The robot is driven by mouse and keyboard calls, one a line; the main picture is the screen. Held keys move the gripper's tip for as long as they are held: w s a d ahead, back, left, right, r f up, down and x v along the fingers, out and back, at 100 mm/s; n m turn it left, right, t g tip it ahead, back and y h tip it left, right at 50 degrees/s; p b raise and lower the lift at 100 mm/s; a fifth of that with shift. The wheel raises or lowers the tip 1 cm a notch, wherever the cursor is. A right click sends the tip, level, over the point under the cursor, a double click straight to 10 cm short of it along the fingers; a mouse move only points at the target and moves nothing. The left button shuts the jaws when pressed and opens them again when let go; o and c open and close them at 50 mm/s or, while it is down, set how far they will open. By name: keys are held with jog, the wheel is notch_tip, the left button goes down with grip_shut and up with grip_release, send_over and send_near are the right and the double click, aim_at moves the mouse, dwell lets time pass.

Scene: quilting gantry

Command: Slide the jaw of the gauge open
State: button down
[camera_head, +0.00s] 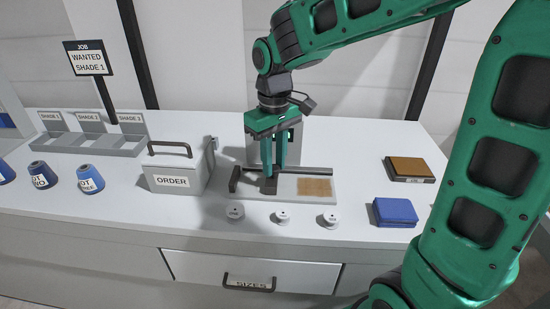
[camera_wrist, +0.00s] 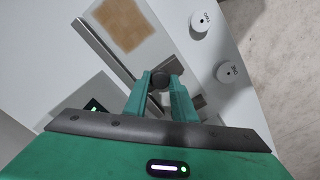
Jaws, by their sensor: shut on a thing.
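The gauge is a flat grey plate (camera_head: 287,191) with a dark rail along its far side and a dark upright piece (camera_head: 234,179) at its left end. A tan square patch (camera_head: 315,187) lies on its right part and also shows in the wrist view (camera_wrist: 122,24). The dark jaw (camera_head: 270,187) sits on the plate, a little right of the upright piece. My gripper (camera_head: 274,168) points down over the jaw. The fingers partly hide the knob and jaw.
A grey ORDER box (camera_head: 176,176) stands close left of the gauge. Several white round discs (camera_head: 282,217) lie along the front. A blue block (camera_head: 395,212) and a brown-topped block (camera_head: 409,168) lie right. A SIZES drawer (camera_head: 250,270) is below. Blue spools (camera_head: 90,178) stand left.

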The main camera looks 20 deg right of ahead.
aim_at(276, 167)
jog(key=shift+d, duration=0.2)
jog(key=c, duration=1.5)
grip_release()
jog(key=shift+s+d, duration=0.1)
jog(key=shift+r, duration=0.55)
notch_tip(276, 167, up, 10)
jog(key=shift+f, duration=0.2)
